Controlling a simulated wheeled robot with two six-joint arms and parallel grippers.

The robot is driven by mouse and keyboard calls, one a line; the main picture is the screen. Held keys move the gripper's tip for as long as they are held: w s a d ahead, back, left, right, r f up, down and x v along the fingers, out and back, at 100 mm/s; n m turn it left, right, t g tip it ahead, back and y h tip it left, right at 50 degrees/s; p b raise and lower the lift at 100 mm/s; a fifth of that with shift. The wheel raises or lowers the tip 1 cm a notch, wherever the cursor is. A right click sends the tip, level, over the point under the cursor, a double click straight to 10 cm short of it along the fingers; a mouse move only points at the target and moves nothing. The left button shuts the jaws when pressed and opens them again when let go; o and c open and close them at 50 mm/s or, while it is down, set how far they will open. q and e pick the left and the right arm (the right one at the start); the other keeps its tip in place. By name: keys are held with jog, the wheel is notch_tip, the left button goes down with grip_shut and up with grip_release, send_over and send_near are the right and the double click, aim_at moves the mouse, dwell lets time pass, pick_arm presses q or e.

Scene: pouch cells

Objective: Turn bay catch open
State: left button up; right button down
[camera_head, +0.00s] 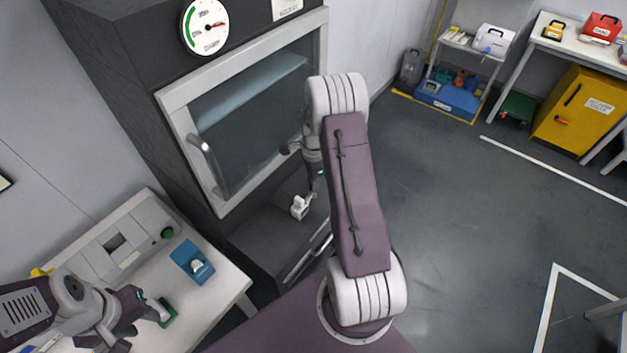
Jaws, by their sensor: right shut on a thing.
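My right gripper (300,207) points down in front of the lower part of the dark cabinet (262,245), below the window door. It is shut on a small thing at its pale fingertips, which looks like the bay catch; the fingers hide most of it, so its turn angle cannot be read. The white-framed window door (172,103) above is closed and has a long grey handle (207,163) at its left. My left gripper (160,311) is low on the left over the white bench, beside a small green thing (170,315); whether its fingers are open is unclear.
The white bench (225,290) carries a blue tray (192,262) and a grey box with a green button (167,233). A gauge (205,26) sits above the door. A yellow cabinet (580,105) and shelves stand at the back right. The right floor is mostly clear.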

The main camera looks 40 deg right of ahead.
jog(key=n+p, duration=0.1)
jog(key=n, duration=0.2)
jog(key=shift+r+n, duration=0.1)
jog(key=shift+n, duration=0.3)
jog(key=n, duration=0.4)
jog(key=shift+n+p, duration=0.3)
jog(key=shift+p, duration=0.05)
jog(key=n, duration=0.3)
jog(key=shift+n+p, duration=0.4)
jog(key=shift+n, duration=1.6)
jog(key=c, duration=1.2)
grip_release()
jog(key=shift+o, duration=0.2)
